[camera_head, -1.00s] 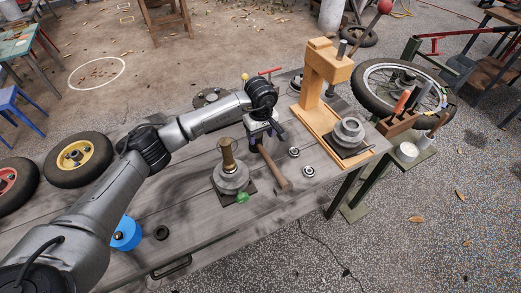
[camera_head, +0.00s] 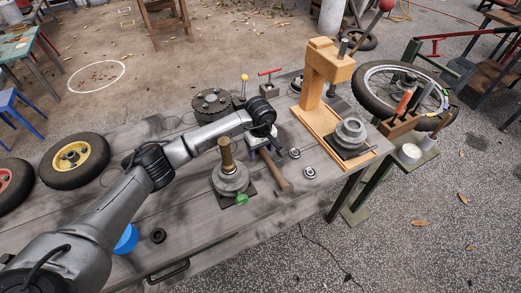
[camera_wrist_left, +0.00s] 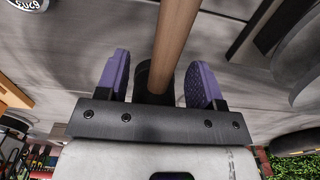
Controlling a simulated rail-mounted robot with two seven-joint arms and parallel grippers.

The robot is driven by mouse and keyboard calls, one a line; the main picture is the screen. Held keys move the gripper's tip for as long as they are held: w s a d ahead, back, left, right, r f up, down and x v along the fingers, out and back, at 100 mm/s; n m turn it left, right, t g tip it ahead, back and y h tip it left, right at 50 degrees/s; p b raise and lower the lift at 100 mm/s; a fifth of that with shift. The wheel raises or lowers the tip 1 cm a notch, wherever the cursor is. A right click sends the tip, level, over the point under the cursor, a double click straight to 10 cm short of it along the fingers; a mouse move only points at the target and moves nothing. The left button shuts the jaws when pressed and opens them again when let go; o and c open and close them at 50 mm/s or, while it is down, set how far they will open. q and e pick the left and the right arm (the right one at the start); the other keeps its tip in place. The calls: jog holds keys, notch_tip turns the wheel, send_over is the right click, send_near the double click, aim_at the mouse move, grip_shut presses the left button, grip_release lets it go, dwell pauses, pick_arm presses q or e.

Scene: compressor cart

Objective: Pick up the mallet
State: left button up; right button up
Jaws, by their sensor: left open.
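The mallet (camera_head: 273,172) lies on the grey wooden bench, its pale wooden handle running down and right from under my left gripper. My left gripper (camera_head: 262,144) is at the handle's upper end, above the bench. In the left wrist view, the mallet handle (camera_wrist_left: 176,35) runs between the two spread purple fingers of my left gripper (camera_wrist_left: 158,75), with gaps on both sides. A dark part shows behind the handle near the palm. The mallet's head is mostly hidden by the gripper. My right gripper is not in view.
A stepped grey pulley (camera_head: 229,181) with an upright wooden-handled tool stands just left of the mallet. Two small bearings (camera_head: 309,172) lie to its right. A wooden press (camera_head: 312,85) stands at the bench's right end. A dark toothed disc (camera_head: 212,103) lies behind my arm.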

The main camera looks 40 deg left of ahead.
pick_arm(q)
jog(key=shift+c, duration=0.3)
grip_shut()
jog(key=shift+r, duration=0.15)
